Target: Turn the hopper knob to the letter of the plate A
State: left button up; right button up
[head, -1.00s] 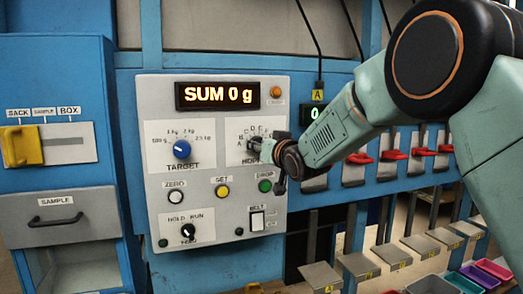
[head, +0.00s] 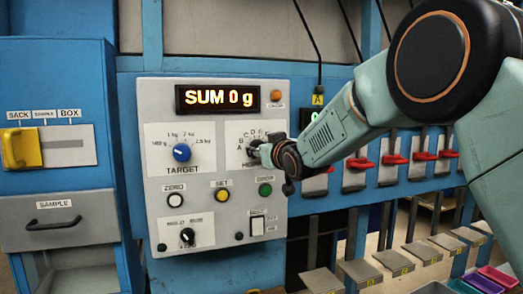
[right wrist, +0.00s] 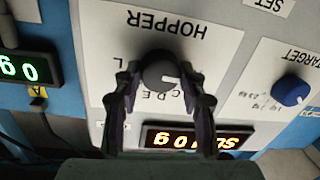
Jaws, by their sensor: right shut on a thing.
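The grey hopper knob (right wrist: 160,70) sits on the white HOPPER panel (right wrist: 205,50), seen upside down in the right wrist view. The two fingers of my right gripper (right wrist: 158,78) are closed on its sides. Dial letters show around the knob; its pointer is too dark to read. In the head view my right gripper (head: 258,154) covers most of the knob, with letters left of and above it. The yellow plate A (head: 318,100) is right of the panel, above a green display; it also shows in the right wrist view (right wrist: 39,92). My left gripper is not in view.
The blue target knob (head: 182,153) is left of the hopper dial. The display (head: 217,97) reads SUM 0 g. Set (head: 222,195) and drop (head: 265,190) buttons sit below. Several red levers (head: 392,159) line the right. A yellow handle (head: 21,148) is at the left.

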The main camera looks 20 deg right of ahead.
jog(key=o, duration=1.2)
jog(key=shift+c, duration=0.2)
jog(key=s+d+r, duration=0.1)
jog(key=s, duration=1.1)
jog(key=shift+d, duration=0.1)
